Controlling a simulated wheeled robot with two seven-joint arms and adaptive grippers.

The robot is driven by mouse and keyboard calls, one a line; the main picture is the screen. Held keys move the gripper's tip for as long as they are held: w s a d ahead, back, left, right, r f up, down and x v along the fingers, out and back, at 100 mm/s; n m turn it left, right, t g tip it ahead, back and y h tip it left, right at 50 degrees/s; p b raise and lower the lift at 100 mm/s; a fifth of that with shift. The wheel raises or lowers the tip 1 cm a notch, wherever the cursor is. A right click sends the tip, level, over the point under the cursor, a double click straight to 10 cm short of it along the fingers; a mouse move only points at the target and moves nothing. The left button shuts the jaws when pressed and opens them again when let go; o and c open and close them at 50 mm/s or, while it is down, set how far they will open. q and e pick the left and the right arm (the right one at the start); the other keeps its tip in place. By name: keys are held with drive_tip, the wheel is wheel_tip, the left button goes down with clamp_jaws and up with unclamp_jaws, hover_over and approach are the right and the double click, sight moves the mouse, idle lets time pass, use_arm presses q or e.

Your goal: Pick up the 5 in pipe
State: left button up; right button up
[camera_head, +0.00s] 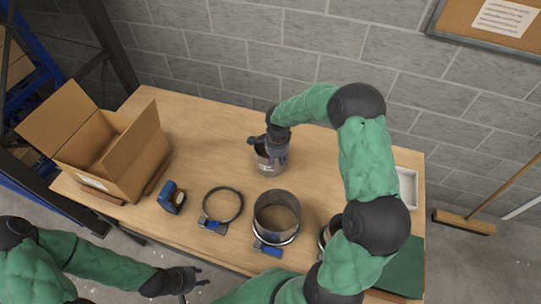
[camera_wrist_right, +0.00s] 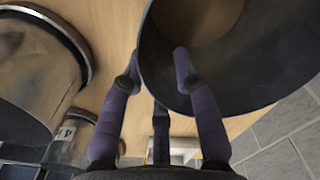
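A short grey metal pipe (camera_head: 268,166) stands upright near the middle of the table. My right gripper (camera_head: 270,146) is at its top rim and hides part of it. In the right wrist view the pipe (camera_wrist_right: 240,90) fills the upper right. One finger of my right gripper (camera_wrist_right: 156,70) is over its opening and another is outside its wall, with a gap showing, so the gripper looks open. A wider pipe (camera_head: 277,213) stands closer to me, and a third pipe (camera_head: 328,234) is partly hidden by my right arm. My left gripper (camera_head: 190,280) is open and empty off the table's front edge.
A black ring clamp (camera_head: 238,207) and a blue tool (camera_head: 171,197) lie left of the wider pipe. An open cardboard box (camera_head: 135,160) stands at the left. A white tray (camera_head: 407,187) and green mat (camera_head: 405,268) are at the right. The back left tabletop is clear.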

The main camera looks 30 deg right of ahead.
drive_tip(key=f, duration=0.4)
drive_tip(key=shift+d+f, duration=0.2)
drive_tip(key=shift+f, duration=0.1)
clamp_jaws()
drive_tip(key=shift+r, duration=0.2)
